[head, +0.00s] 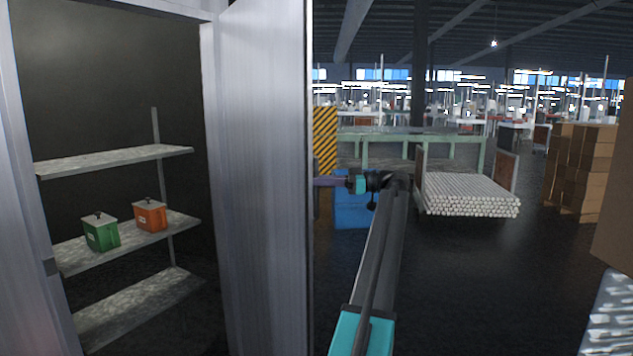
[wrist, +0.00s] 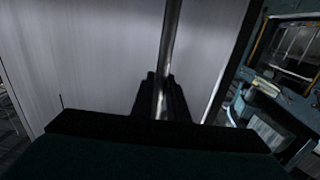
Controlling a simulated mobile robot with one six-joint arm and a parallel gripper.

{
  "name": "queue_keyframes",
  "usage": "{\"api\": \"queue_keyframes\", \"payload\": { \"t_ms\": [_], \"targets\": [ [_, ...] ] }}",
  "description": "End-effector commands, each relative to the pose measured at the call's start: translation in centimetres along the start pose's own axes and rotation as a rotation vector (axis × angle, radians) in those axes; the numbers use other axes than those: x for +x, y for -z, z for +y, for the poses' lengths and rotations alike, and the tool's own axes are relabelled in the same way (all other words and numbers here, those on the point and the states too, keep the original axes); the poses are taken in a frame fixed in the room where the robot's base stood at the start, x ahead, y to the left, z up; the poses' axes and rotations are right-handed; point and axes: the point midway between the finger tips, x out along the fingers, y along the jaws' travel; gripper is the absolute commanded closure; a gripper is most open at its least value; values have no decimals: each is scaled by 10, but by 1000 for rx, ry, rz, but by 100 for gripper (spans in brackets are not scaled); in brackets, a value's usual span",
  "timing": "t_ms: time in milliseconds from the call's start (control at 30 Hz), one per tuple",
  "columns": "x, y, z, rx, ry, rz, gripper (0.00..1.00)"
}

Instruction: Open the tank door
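The grey metal tank door (head: 262,180) stands wide open in the head view, swung out to the right of the cabinet opening. In the wrist view its grey face (wrist: 95,55) fills the left and middle. A vertical metal bar handle (wrist: 172,35) runs down the door face. My gripper (wrist: 161,85) has its dark fingers close on both sides of the bar and looks shut on it. In the head view my arm reaches the far side of the door, and the door edge hides my fingertips and the handle.
The open cabinet has shelves (head: 115,160) with a green box (head: 101,232) and an orange box (head: 150,216). Beyond my arm are a blue bin (head: 352,212), a stack of white tubes (head: 467,194) and cardboard boxes (head: 580,170). Dark floor (head: 480,285) is clear to the right.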

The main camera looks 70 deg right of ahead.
Motion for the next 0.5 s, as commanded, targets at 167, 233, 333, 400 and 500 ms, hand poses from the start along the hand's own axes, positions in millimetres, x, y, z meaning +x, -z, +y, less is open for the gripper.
{"api": "queue_keyframes", "payload": {
  "t_ms": [167, 233, 333, 400, 500],
  "targets": [
    [2, 2, 1, -1, -1, 3, 68],
    [2, 2, 1, -1, -1, 2, 68],
    [2, 1, 1, -1, -1, 1, 68],
    [1, 1, 1, 0, -1, 1, 68],
    [-1, 1, 1, 0, -1, 1, 68]
  ]
}}
